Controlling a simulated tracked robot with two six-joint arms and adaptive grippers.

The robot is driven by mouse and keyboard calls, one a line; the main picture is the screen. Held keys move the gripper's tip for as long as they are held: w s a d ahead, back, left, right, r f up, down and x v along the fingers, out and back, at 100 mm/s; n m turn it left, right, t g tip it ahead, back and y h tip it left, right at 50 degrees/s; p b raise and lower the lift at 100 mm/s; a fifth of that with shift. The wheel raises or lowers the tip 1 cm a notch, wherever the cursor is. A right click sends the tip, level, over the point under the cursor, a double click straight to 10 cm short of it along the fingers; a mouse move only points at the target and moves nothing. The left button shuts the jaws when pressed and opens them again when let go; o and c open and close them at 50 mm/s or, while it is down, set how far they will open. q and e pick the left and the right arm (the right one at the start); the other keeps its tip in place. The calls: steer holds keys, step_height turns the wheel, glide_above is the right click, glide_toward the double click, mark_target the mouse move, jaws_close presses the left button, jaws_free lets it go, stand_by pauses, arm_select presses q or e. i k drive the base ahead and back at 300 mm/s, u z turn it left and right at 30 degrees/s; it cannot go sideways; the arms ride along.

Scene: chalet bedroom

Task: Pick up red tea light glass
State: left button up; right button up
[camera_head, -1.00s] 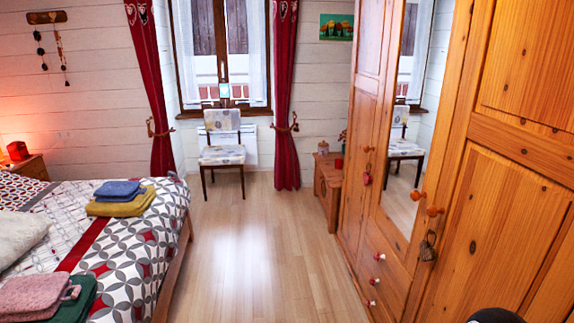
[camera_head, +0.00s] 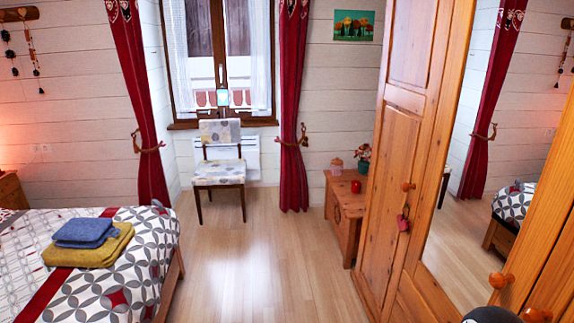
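A small red tea light glass (camera_head: 356,186) stands on top of a low wooden chest (camera_head: 352,206) against the back wall, just left of the wardrobe. It is small and far off in the head view. Beside it on the chest are a pinkish jar (camera_head: 337,166) and a small flower pot (camera_head: 363,167). Neither of my grippers shows in the view; only a dark rounded part, which may be mine, shows at the bottom edge.
A bed (camera_head: 135,262) with folded towels (camera_head: 88,242) fills the left. A patterned chair (camera_head: 219,168) stands before the window. A mirrored wooden wardrobe (camera_head: 393,150) lines the right side. The wooden floor (camera_head: 240,270) between bed and wardrobe is clear.

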mark_target(355, 189)
steer(key=i, duration=5.9)
steer(key=z, duration=2.25)
steer(key=k, duration=0.45)
